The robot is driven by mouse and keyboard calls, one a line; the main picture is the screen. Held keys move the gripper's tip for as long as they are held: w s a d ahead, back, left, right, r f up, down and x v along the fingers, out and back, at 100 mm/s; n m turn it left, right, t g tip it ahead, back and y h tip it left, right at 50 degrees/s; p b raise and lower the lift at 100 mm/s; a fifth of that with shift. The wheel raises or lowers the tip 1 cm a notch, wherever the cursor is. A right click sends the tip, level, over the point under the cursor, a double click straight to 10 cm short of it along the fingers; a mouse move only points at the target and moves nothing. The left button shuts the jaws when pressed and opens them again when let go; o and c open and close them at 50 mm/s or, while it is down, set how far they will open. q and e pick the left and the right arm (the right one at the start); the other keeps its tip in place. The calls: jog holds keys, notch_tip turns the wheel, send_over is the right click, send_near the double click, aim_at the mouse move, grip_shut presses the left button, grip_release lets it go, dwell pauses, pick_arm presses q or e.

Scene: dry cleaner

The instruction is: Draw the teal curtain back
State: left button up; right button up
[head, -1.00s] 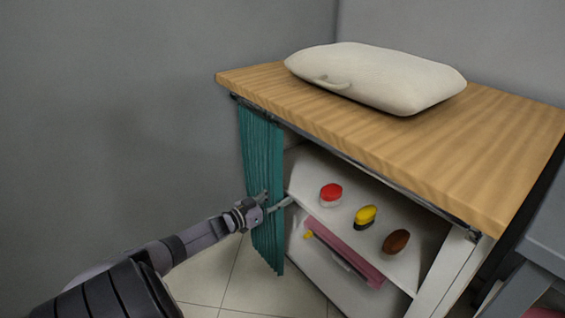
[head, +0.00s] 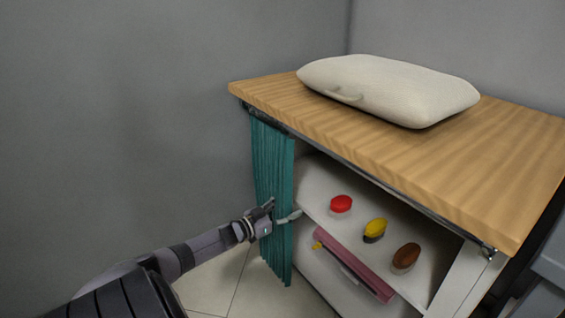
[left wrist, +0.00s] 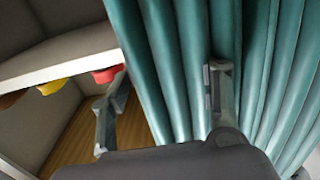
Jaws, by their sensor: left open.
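The teal curtain (head: 272,190) hangs bunched in folds at the left end of the rail (head: 370,178) under the wooden counter. The shelves to its right are uncovered. My left gripper (head: 279,211) is at the curtain's lower half, with its fingers spread. In the left wrist view the open fingers (left wrist: 165,105) straddle the curtain's edge. One finger lies against the teal folds (left wrist: 185,60), and the other is out in front of the open shelf space. My right gripper is not in view.
A cream bag (head: 390,90) lies on the wooden counter (head: 270,92). Red (head: 341,204), yellow (head: 375,228) and brown (head: 406,256) oval items sit on the upper shelf. A pink flat item (head: 352,264) is below. A grey wall stands close on the left.

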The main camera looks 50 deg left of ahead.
pick_arm(q)
jog(key=s, duration=1.2)
jog(key=shift+a, duration=0.45)
